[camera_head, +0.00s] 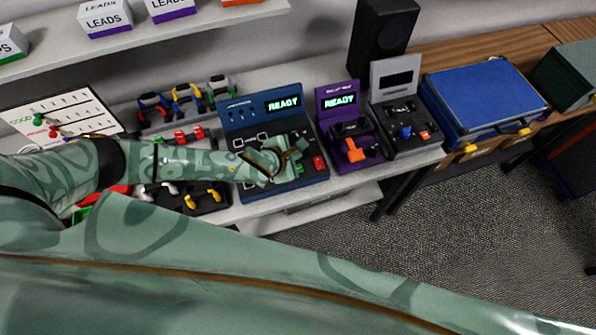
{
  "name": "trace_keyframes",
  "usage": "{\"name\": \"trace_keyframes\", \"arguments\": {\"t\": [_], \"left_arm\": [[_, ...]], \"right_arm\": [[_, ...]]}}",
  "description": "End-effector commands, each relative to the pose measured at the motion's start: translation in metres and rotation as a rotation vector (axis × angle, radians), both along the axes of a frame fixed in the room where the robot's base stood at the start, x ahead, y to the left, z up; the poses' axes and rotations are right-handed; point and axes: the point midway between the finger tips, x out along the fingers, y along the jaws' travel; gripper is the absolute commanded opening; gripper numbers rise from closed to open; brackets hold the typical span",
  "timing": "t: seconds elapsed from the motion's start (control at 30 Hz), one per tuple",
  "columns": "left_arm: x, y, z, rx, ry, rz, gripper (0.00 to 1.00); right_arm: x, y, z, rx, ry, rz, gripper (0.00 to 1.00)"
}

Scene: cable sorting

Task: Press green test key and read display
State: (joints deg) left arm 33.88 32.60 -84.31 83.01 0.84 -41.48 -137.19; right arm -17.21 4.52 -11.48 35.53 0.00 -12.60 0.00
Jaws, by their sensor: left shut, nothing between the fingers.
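A blue tester (240,119) stands on the bench in the middle, and its display (283,104) reads "READY" in green letters. A red key (319,163) shows at its right edge. My left gripper (290,156) is shut and empty, low over the right part of the tester's panel. My right gripper is out of view.
A purple tester (326,104) with its own "READY" display stands to the right, beside a grey unit (381,76) with a dark display. A blue case (485,98) lies further right. Coloured cables (186,98) lie left of the blue tester.

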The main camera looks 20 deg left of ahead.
Motion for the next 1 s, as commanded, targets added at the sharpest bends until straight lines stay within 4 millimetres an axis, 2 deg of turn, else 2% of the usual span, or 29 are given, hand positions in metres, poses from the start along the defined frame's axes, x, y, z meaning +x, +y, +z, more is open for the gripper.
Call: {"name": "trace_keyframes", "arguments": {"t": [0.03, 0.1, 0.2, 0.3, 0.5, 1.0], "left_arm": [[0.000, 0.000, -0.014, 0.000, 0.002, 0.001, 0.00], [-0.001, 0.000, -0.023, -0.001, 0.002, 0.000, 0.00], [-0.001, -0.001, -0.035, -0.002, 0.001, -0.001, 0.00], [0.000, 0.000, -0.045, -0.001, 0.001, 0.000, 0.00], [0.000, 0.000, -0.055, -0.001, 0.000, -0.001, 0.00], [0.000, 0.000, -0.055, -0.001, 0.000, 0.000, 0.00]], "right_arm": [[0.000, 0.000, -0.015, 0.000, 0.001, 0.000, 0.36], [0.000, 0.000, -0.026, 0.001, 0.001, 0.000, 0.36], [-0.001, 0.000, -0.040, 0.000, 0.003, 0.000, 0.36], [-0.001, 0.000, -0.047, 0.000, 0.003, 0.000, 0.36], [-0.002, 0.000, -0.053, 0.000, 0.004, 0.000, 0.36], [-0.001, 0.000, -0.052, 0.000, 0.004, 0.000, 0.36]]}}
